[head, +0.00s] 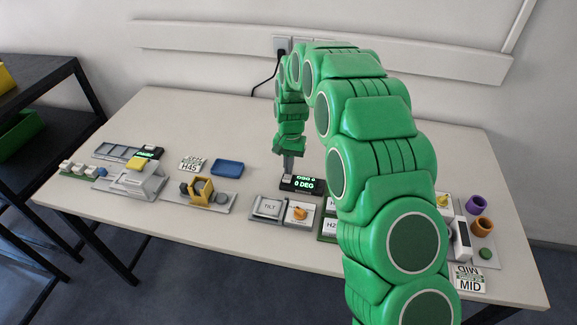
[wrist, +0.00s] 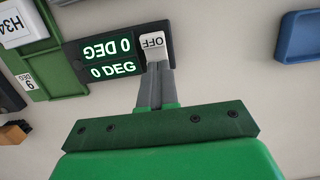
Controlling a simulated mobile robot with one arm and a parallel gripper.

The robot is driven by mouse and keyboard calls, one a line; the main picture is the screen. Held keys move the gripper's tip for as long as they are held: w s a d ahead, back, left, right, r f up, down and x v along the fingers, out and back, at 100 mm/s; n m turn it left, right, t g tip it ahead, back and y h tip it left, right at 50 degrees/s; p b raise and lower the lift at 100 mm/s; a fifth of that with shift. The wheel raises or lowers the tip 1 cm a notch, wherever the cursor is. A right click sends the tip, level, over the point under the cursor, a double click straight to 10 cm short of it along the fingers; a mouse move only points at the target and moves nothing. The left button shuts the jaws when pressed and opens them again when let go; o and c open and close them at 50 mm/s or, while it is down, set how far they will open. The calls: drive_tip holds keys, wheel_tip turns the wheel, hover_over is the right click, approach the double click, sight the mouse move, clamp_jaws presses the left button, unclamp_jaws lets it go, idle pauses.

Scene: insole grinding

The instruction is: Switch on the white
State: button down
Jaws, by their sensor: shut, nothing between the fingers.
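A white switch (wrist: 153,42) marked OFF sits at the end of a black display unit (wrist: 120,60) in the wrist view. In the head view my gripper (head: 288,170) points down over the display unit (head: 302,184), and the white switch is hidden there behind the fingers.
A TILT plate (head: 268,207) and a plate with an orange knob (head: 298,213) stand in front of the display. A blue tray (head: 227,167) and a yellow fixture (head: 203,189) lie to the left. My arm hides part of the table.

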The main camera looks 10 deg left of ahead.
sight(288, 179)
drive_tip(key=shift+d+f+g, duration=0.2)
drive_tip(key=shift+f+g, duration=0.1)
drive_tip(key=shift+f, duration=0.6)
drive_tip(key=shift+s, duration=1.35)
drive_tip(key=shift+w+v, duration=0.8)
drive_tip(key=shift+v, duration=7.45)
drive_tip(key=s+d+r, duration=0.7)
drive_tip(key=d, duration=0.3)
drive_tip(key=s+d+r, duration=0.4)
drive_tip(key=s+d, duration=0.6)
drive_tip(key=s, duration=0.2)
drive_tip(key=s+d+f, duration=0.1)
drive_tip(key=s+d, duration=0.4)
drive_tip(key=s, duration=0.7)
drive_tip(key=s+d+f, duration=0.1)
drive_tip(key=s+d, duration=0.4)
drive_tip(key=s, duration=0.8)
